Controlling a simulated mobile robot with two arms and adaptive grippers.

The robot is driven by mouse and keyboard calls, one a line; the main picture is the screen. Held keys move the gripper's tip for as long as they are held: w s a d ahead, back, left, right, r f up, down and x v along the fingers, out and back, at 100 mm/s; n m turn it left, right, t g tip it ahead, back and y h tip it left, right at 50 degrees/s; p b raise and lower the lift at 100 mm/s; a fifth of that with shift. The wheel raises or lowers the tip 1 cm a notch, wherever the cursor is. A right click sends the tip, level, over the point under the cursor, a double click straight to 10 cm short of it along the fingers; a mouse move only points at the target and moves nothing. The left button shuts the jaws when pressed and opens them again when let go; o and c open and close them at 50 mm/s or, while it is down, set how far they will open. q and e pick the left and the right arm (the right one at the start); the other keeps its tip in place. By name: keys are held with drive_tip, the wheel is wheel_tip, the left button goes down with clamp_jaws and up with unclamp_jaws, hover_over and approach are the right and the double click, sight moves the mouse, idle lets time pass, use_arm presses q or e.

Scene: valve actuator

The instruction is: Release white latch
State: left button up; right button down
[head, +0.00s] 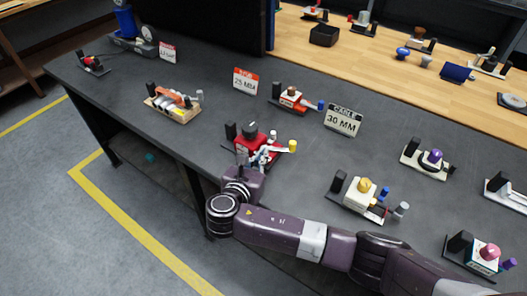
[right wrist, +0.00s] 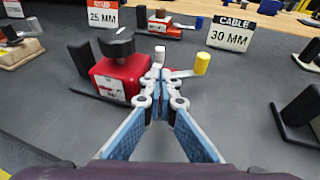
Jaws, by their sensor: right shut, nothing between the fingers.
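A red valve unit (head: 247,142) with a black knob on top stands near the front edge of the dark table. It shows in the right wrist view (right wrist: 118,78) with a lever ending in a yellow knob (right wrist: 201,63) on its right. A small white upright piece, seemingly the white latch (right wrist: 160,53), stands just beyond my fingertips; it also shows in the head view (head: 273,135). My right gripper (right wrist: 161,82) is shut and empty beside the red body, in front of the white piece. Its fingers partly hide the lever; contact cannot be told. My left gripper is not in view.
A black block (right wrist: 80,58) stands left of the red unit. An orange unit (head: 291,98) and a 30 MM sign (head: 343,121) stand behind. A white unit with a yellow knob (head: 361,192) stands to the right. Bare table lies between the units.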

drive_tip(key=v, duration=0.3)
drive_tip(key=shift+a, duration=0.1)
drive_tip(key=v, duration=0.2)
drive_tip(key=shift+s+a+r+b, duration=0.1)
drive_tip(key=shift+s+a+b, duration=0.05)
drive_tip(key=shift+s+b, duration=0.2)
drive_tip(key=shift+s+r, duration=0.1)
drive_tip(key=shift+s, duration=0.15)
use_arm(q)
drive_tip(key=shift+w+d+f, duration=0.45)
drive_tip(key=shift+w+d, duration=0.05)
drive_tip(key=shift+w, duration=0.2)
use_arm(e)
drive_tip(key=shift+s, duration=0.1)
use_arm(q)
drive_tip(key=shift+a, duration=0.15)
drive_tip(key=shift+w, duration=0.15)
